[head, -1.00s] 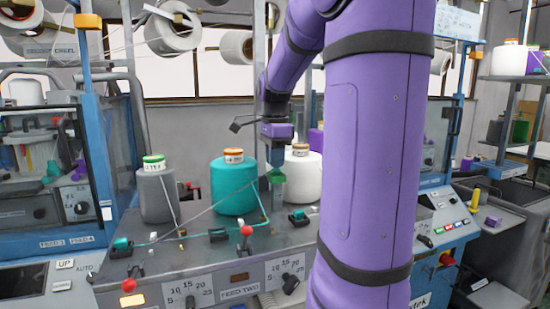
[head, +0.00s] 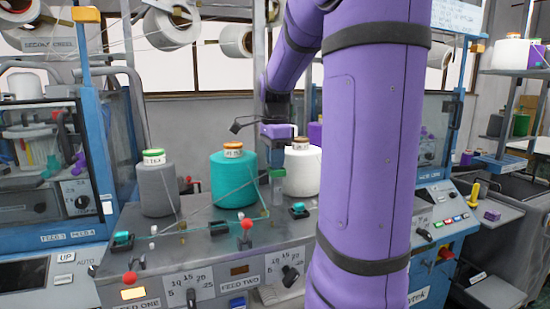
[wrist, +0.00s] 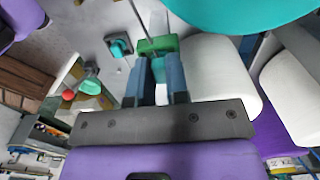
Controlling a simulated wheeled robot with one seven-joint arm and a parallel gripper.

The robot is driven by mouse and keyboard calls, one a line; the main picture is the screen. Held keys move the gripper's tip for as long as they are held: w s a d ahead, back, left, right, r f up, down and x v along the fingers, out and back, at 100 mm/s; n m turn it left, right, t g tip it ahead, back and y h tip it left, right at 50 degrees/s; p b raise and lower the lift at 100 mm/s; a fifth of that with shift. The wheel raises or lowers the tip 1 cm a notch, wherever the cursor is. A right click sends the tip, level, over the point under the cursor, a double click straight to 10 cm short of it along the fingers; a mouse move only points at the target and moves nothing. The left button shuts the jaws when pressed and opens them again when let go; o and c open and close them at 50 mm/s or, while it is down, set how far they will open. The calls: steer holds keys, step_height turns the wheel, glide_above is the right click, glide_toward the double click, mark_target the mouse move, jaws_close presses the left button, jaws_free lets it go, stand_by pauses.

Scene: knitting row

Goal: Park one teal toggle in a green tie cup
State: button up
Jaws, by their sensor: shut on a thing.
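My gripper (wrist: 160,85) is shut on a teal toggle (wrist: 158,68) between its blue fingers in the wrist view. A green tie cup (wrist: 157,44) lies right at the fingertips, by the toggle's end. I cannot tell whether the toggle is inside the cup. In the head view the green cup (head: 278,172) is just below my gripper (head: 277,152), between the teal and white cones; the held toggle is not clear there. Other teal toggles sit on dark bases on the machine top, at the left (head: 123,239) and at the right (head: 298,209).
A teal yarn cone (head: 233,182) and a white cone (head: 303,172) stand close on either side of my gripper. A grey cone (head: 156,188) stands further left. Thin yarn strands and red-knobbed levers (head: 247,223) are on the machine top.

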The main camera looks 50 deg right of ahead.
steer(key=o, duration=0.8)
step_height(320, 180, up, 11)
steer(key=shift+f, duration=0.1)
stand_by(0.6)
